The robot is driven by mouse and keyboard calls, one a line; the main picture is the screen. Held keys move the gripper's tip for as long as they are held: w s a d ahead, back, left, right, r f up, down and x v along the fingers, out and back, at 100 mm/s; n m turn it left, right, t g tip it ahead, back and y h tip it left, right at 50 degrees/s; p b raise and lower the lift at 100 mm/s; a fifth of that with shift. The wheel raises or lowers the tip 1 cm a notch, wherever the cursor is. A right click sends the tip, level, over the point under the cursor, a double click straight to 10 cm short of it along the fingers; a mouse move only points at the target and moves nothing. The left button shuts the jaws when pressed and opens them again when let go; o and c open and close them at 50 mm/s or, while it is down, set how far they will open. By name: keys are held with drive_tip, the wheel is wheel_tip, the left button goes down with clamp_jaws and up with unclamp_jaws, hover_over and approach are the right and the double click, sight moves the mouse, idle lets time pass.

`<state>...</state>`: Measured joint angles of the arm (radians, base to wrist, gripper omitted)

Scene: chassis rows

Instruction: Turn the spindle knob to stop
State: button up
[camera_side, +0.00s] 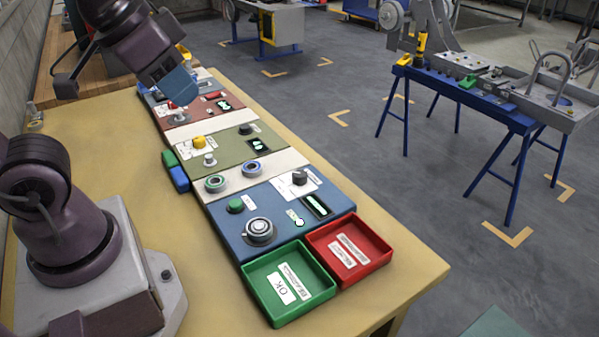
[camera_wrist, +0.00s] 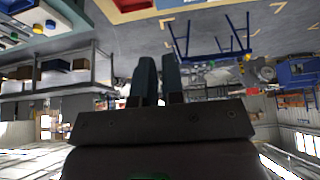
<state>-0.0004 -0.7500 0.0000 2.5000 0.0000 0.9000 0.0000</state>
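A dark grey knob (camera_side: 300,177) stands on a white label plate on the blue panel. A black knob (camera_side: 245,129) stands on the green panel. The labels are too small to read, so I cannot tell which is the spindle knob. My gripper (camera_side: 181,88) is raised by the far panel and partly hides it. The wrist view shows my two fingers (camera_wrist: 159,75) with a narrow empty gap between them.
A green tray (camera_side: 262,312) and a red tray (camera_side: 383,243) sit at the near end of the panels. Green and blue blocks (camera_side: 175,170) lie left of the green panel. Bare yellow tabletop (camera_side: 195,232) lies left of the blue panel. A blue-legged stand (camera_side: 515,180) is across the floor.

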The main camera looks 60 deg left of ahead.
drive_tip(key=o, duration=0.3)
drive_tip(key=shift+w+a+f, duration=0.1)
drive_tip(key=shift+a+f, duration=0.05)
drive_tip(key=shift+f, duration=0.1)
drive_tip(key=o, duration=0.6)
drive_tip(key=shift+w+a+f+n+g, duration=0.15)
drive_tip(key=shift+w+a+f+g, duration=0.1)
drive_tip(key=shift+w+f+g, duration=0.25)
drive_tip(key=shift+w+a+f+n+g, duration=0.2)
drive_tip(key=shift+w+f+g, duration=0.2)
drive_tip(key=shift+f, duration=0.15)
drive_tip(key=m+g, duration=0.4)
drive_tip(key=m, duration=0.9)
approach(300, 173)
wheel_tip(300, 173, down, 9)
drive_tip(key=shift+s+f, duration=0.1)
drive_tip(key=shift+s, duration=0.05)
drive_tip(key=c, duration=0.9)
